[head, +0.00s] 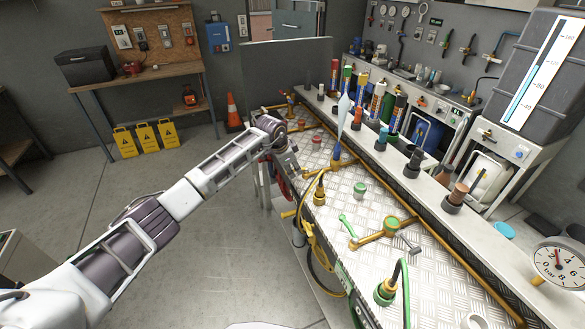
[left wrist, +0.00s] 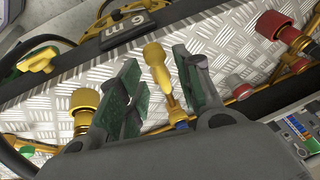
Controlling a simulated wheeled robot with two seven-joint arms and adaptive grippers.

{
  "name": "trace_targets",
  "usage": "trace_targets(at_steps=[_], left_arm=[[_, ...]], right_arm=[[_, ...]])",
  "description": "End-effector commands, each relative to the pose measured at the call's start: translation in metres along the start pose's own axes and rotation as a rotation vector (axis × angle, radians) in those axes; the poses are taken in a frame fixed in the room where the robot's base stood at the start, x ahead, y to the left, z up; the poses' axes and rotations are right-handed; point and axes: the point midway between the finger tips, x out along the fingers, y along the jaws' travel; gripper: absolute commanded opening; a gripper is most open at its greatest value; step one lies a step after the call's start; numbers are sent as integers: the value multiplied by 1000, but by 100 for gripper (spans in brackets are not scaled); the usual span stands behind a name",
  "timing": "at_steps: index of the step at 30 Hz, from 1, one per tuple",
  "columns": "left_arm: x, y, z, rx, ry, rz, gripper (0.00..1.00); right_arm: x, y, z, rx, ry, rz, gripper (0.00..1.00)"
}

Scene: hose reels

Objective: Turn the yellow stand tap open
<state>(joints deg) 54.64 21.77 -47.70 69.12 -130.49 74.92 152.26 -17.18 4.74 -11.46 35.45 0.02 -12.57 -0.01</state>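In the left wrist view, a yellow tap handle (left wrist: 155,60) on a brass stem lies between the two green-padded fingers of my left gripper (left wrist: 160,85). The gripper is open; I see gaps beside the handle, and contact cannot be told. The stem runs down to a blue-collared part at the palm edge. My right gripper is not in view.
The tread-plate bench (head: 330,205) carries a blue-based fitting (head: 337,160), a green-topped brass fitting (head: 390,226) and a green hose connector (head: 384,292). A gauge (head: 557,264) stands at right.

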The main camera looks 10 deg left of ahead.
Motion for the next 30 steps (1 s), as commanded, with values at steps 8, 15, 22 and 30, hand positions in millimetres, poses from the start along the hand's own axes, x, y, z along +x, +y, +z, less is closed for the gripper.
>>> trace_targets(at_steps=[8, 15, 22, 30], left_arm=[[-21, -1, 0, 0, 2, -2, 35], [-51, -1, 0, 1, 1, -2, 35], [-85, -1, -1, 2, 2, -3, 35], [-112, 0, -1, 1, 2, -2, 35]], right_arm=[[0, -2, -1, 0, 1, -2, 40], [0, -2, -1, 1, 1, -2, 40], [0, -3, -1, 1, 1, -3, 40], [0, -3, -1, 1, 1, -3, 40]])
